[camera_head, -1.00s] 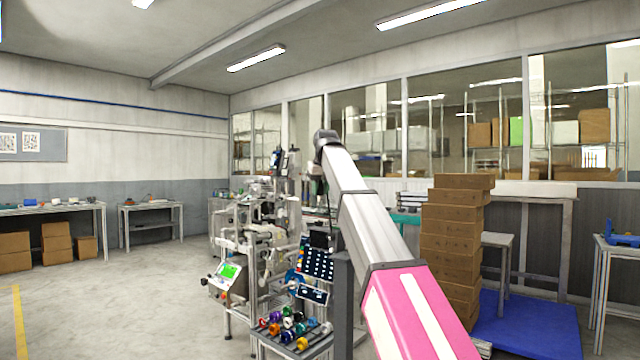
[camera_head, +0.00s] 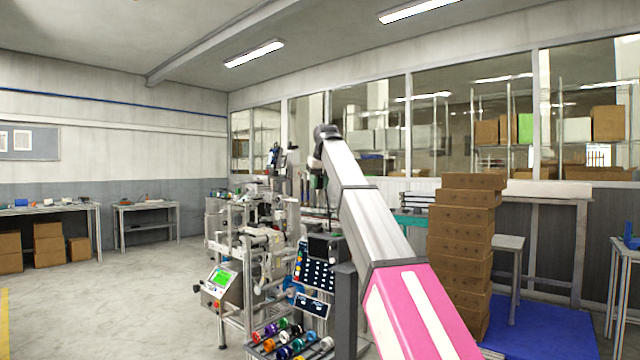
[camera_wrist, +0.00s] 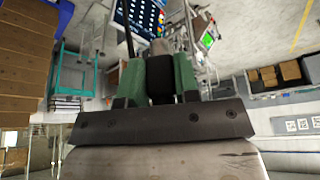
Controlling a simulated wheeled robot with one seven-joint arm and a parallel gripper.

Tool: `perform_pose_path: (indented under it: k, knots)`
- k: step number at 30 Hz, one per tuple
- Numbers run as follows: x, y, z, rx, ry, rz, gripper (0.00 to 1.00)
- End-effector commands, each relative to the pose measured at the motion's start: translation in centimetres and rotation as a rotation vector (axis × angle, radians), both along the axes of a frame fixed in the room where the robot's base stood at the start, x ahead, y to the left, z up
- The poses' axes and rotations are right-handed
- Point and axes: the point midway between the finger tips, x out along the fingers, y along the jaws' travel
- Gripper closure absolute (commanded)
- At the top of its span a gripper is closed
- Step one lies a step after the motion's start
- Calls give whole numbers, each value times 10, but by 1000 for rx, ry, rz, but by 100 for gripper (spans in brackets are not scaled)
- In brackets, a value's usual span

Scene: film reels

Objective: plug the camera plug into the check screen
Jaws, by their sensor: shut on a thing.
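My gripper (camera_wrist: 159,80) has green fingers shut on a dark block, which I take to be the camera plug (camera_wrist: 160,75). A grey piece shows just beyond the block and a thin black cable or rod runs up beside it. In the head view my gripper (camera_head: 317,182) hangs small at the arm's far end, beside the machine. The check screen is not certain: a small dark screen (camera_head: 323,247) stands above a button panel, and a lit green screen (camera_head: 221,278) sits on a pale box to the left. The plug's tip and any socket cannot be made out.
The machine frame (camera_head: 222,320) crowds the middle, with a rack of coloured spools (camera_head: 290,345) at its front. A tall stack of brown boxes (camera_head: 460,250) and a blue mat (camera_head: 540,325) stand right. Open floor (camera_head: 120,310) lies left.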

Motion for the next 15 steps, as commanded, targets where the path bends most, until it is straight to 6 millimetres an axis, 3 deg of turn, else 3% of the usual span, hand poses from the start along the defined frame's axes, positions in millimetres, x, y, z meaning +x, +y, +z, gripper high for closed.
perform_pose_path:
  k: [8, 15]
  knots:
    - [-1, 0, -7, 0, 1, 0, 98]
    - [-1, 0, -26, 0, 0, 0, 98]
